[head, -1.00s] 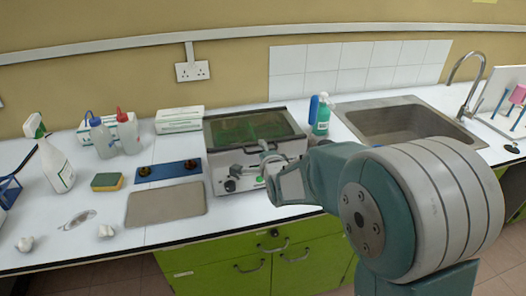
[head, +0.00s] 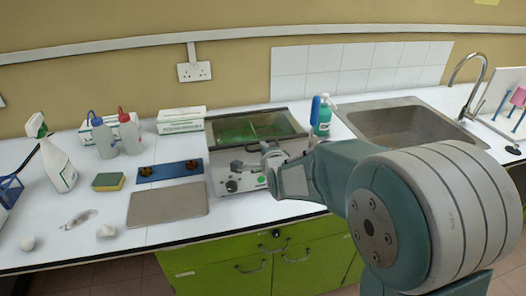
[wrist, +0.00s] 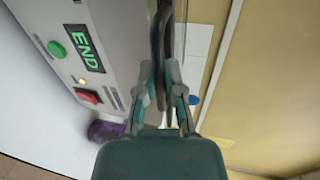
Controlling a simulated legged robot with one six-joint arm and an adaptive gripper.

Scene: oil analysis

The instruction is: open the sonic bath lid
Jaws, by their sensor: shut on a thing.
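The sonic bath (head: 228,164) is a grey box on the white worktop. Its dark-framed lid (head: 232,131) has a greenish window and looks closed. My gripper (head: 268,150) is at the front of the bath, by the lid's front edge. In the wrist view, my gripper (wrist: 163,92) is shut on the dark lid handle (wrist: 157,42), which runs between the fingers. The bath's front panel also shows there, with a green button (wrist: 56,49), an END label (wrist: 85,49) and a red switch (wrist: 88,95). My arm hides the bath's right front.
A green bottle (head: 322,122) with a blue one stands right of the bath, near the sink (head: 400,125). A metal plate (head: 168,204), a blue holder (head: 170,171) and a white box (head: 181,121) lie to the left. The wall is behind.

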